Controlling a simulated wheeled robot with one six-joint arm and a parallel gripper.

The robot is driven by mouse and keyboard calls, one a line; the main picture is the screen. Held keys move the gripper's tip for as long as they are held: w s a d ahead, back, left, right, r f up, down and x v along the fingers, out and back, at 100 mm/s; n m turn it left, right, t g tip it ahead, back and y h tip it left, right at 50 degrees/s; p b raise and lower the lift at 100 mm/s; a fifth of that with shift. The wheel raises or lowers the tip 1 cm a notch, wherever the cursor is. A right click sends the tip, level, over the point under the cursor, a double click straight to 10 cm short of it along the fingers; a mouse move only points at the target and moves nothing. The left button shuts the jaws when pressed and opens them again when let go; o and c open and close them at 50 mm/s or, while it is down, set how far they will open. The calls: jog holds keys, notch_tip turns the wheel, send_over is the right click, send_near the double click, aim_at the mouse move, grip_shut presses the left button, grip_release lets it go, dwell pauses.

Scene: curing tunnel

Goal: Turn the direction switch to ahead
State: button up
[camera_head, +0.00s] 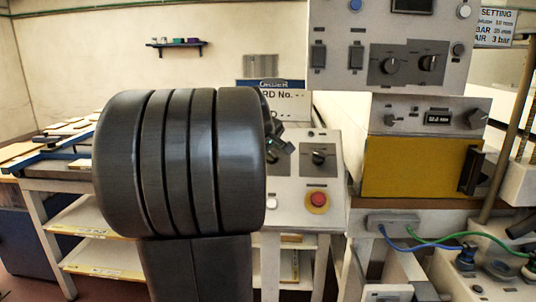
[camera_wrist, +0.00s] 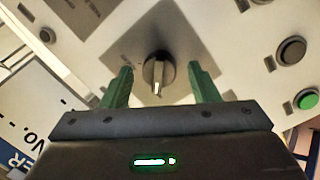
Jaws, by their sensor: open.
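A dark rotary switch with a pale pointer (camera_wrist: 158,72) sits on a grey square plate in the wrist view, between the fingertips in the picture. My gripper (camera_wrist: 160,82) is open, with one green finger on each side of the switch. No contact shows, and I cannot tell the remaining gap. In the head view, my gripper (camera_head: 277,142) is at the left part of the sloping control panel (camera_head: 298,190), mostly hidden behind my dark arm. Another rotary switch (camera_head: 319,155) shows to its right. The labels are not readable, so I cannot confirm which is the direction switch.
A red emergency button (camera_head: 317,200) is low on the panel. A green button (camera_wrist: 307,98) and a dark button (camera_wrist: 290,49) lie right in the wrist view. A yellow-fronted unit (camera_head: 415,166) stands right. A sign (camera_wrist: 42,108) is close at left.

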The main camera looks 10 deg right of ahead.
jog(key=c, duration=1)
jog(key=shift+r+m, duration=0.1)
jog(key=shift+m, duration=0.3)
jog(key=m+p, duration=0.2)
jog(key=m, duration=0.1)
jog(key=shift+d+r+m, duration=0.1)
jog(key=shift+m, duration=0.3)
jog(key=m+y+p, duration=0.1)
jog(key=m, duration=0.3)
jog(key=shift+d+g+p, duration=0.1)
jog(key=shift+g+p, duration=0.25)
jog(key=shift+g, duration=0.05)
jog(key=m+p, duration=0.1)
jog(key=m, duration=0.3)
jog(key=shift+d+m+y, duration=0.1)
jog(key=shift+m+y, duration=0.2)
jog(key=shift+y, duration=0.1)
jog(key=shift+m+y+p, duration=0.3)
jog(key=shift+m+p, duration=0.25)
jog(key=shift+m, duration=1.35)
